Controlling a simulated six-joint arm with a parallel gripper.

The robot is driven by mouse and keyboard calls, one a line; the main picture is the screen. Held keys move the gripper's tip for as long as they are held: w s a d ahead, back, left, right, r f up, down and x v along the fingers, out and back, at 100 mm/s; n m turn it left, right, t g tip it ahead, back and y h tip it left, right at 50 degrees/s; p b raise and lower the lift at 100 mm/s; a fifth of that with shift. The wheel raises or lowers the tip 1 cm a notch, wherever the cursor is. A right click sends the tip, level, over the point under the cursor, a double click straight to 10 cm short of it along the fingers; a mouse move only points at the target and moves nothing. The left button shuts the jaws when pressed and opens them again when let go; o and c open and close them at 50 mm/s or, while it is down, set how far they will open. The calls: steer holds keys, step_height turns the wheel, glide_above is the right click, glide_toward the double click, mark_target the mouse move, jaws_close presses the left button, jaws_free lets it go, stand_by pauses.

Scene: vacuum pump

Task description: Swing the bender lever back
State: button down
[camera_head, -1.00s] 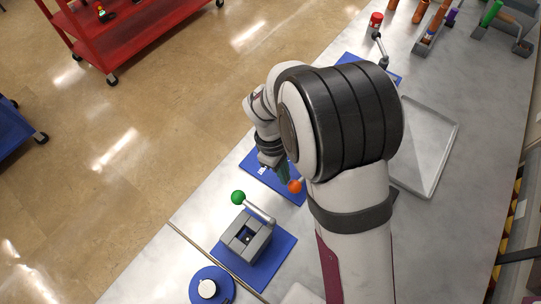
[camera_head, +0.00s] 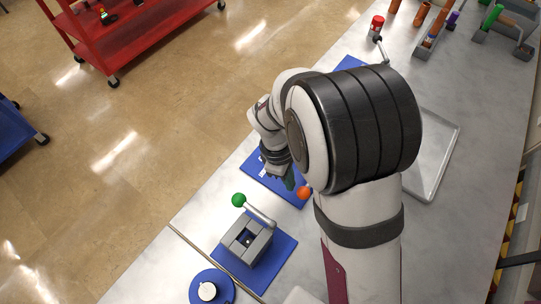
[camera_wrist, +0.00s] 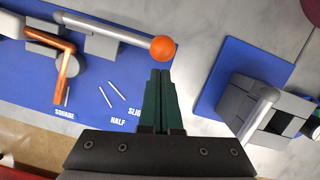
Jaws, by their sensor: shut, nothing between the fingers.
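The bender's grey lever (camera_wrist: 110,34) ends in an orange ball (camera_wrist: 163,48), which also shows in the head view (camera_head: 304,192). In the wrist view the lever runs from grey blocks at upper left to the ball near the blue mat's right edge. A bent copper-coloured tube (camera_wrist: 66,62) sits at the blocks. The mat (camera_wrist: 30,85) carries white marks and the words SQUARE and HALF, plus one partly covered word. My gripper (camera_wrist: 160,75) is shut and empty, its green fingertips just below the ball in the wrist view. I cannot tell whether they touch it.
A grey block fixture (camera_head: 246,240) with a green-knobbed lever (camera_head: 239,200) stands on another blue mat close by; it also shows at right in the wrist view (camera_wrist: 260,110). A grey tray (camera_head: 441,150) lies beyond my arm. Bare worktop lies between the mats.

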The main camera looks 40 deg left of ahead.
steer(key=a, duration=0.1)
steer(key=a+r, duration=0.2)
steer(key=shift+s+a, duration=0.35)
steer(key=shift+a, duration=0.05)
steer(key=v, duration=0.9)
steer(key=w+d+r+m+g+y, duration=0.1)
steer(key=d+r+m, duration=0.25)
steer(key=d, duration=0.25)
steer(key=d+r+m, duration=0.2)
steer(key=d+m, duration=0.3)
steer(key=d, duration=0.2)
steer(key=s+d+m+y, duration=0.3)
steer(key=s+d+m, duration=0.8)
steer(key=d+m, duration=0.3)
steer(key=m, duration=0.3)
steer(key=shift+d+m, duration=0.25)
steer(key=shift+m, duration=0.1)
